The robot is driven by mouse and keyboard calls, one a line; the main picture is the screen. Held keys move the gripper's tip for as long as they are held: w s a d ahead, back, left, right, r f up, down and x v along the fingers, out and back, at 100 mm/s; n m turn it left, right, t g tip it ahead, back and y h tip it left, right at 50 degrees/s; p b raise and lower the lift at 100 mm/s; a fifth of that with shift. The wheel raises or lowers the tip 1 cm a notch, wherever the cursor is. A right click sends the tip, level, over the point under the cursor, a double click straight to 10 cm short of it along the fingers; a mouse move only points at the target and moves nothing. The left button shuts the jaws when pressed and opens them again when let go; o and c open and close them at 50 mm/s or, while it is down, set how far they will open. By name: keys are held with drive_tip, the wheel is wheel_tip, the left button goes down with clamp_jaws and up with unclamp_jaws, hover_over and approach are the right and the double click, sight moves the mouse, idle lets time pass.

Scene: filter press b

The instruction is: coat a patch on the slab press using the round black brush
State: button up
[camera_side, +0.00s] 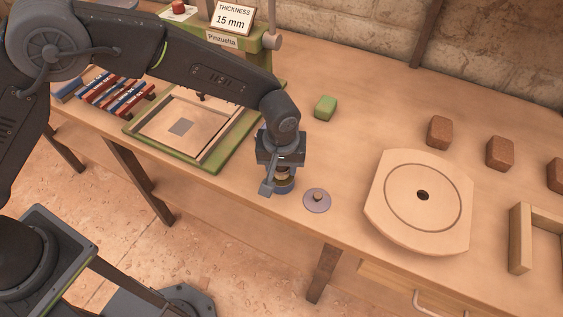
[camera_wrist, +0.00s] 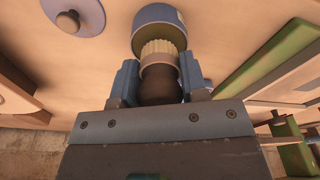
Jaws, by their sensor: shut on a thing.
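My gripper (camera_side: 281,172) is shut on a brush with a dark rounded handle (camera_wrist: 160,85), a tan collar and pale bristles (camera_wrist: 162,48). The brush points down at a small blue pot (camera_side: 284,187), also in the wrist view (camera_wrist: 158,14). The bristles are at the pot's mouth; I cannot tell how far inside they reach. The slab press (camera_side: 230,150) is green, with a framed pale bed left of my gripper in the side view. A grey square patch (camera_side: 181,127) lies on the bed.
A round grey lid (camera_side: 317,201) with a knob lies right of the pot. A green block (camera_side: 325,107) lies behind. A round wooden board (camera_side: 419,236), several brown blocks (camera_side: 439,132) and a wooden frame (camera_side: 520,240) are at right. Red and blue strips (camera_side: 105,92) lie at left.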

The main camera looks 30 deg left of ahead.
drive_tip(key=shift+f, duration=0.55)
idle(1.1)
drive_tip(key=shift+r, duration=0.1)
drive_tip(key=shift+r, duration=3.5)
